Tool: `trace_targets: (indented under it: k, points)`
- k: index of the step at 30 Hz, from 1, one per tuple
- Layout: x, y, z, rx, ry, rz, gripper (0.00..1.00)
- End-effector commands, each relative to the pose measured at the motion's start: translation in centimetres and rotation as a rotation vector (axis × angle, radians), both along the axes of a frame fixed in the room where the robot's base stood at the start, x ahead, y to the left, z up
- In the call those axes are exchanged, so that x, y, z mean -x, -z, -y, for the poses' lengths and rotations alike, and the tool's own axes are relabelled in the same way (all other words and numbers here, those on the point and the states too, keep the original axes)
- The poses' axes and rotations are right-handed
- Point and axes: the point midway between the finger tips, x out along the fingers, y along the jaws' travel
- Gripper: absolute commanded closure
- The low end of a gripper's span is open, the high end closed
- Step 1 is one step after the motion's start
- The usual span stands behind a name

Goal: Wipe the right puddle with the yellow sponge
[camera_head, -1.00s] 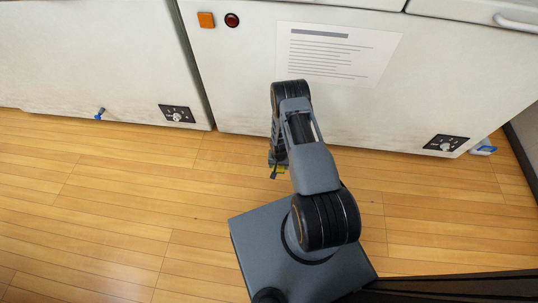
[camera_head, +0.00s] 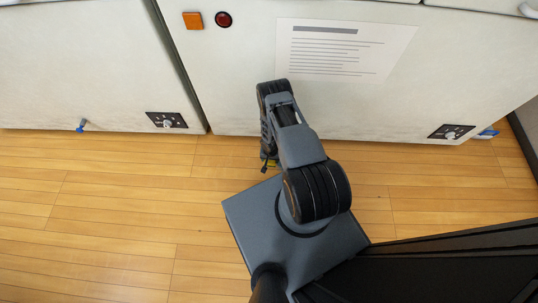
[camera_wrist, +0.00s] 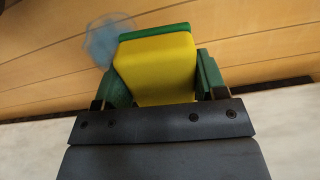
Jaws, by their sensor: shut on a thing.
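The yellow sponge (camera_wrist: 155,68) has a green layer (camera_wrist: 155,31) along its far edge. In the wrist view my gripper (camera_wrist: 160,80) is shut on it, with a green fingertip on each side. A pale blue puddle (camera_wrist: 101,42) lies on the wooden floor beyond the sponge's left corner in the wrist view. The sponge covers part of it from view. I cannot tell which puddle it is, and no puddle shows in the head view.
White cabinets (camera_head: 350,105) stand along the back, with a paper notice (camera_head: 340,50) on one. Blue-handled taps stick out low at the left (camera_head: 82,125) and right (camera_head: 488,133). The wooden floor (camera_head: 100,215) at the left is clear.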

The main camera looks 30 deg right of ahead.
Motion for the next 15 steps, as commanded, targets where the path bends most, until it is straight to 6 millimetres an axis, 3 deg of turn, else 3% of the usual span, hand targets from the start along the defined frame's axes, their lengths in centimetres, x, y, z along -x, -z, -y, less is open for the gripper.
trace_targets:
  k: [15]
  points:
    - [0.1, 4.4, 0.3, 0.0, 0.007, 0.0, 0.54]
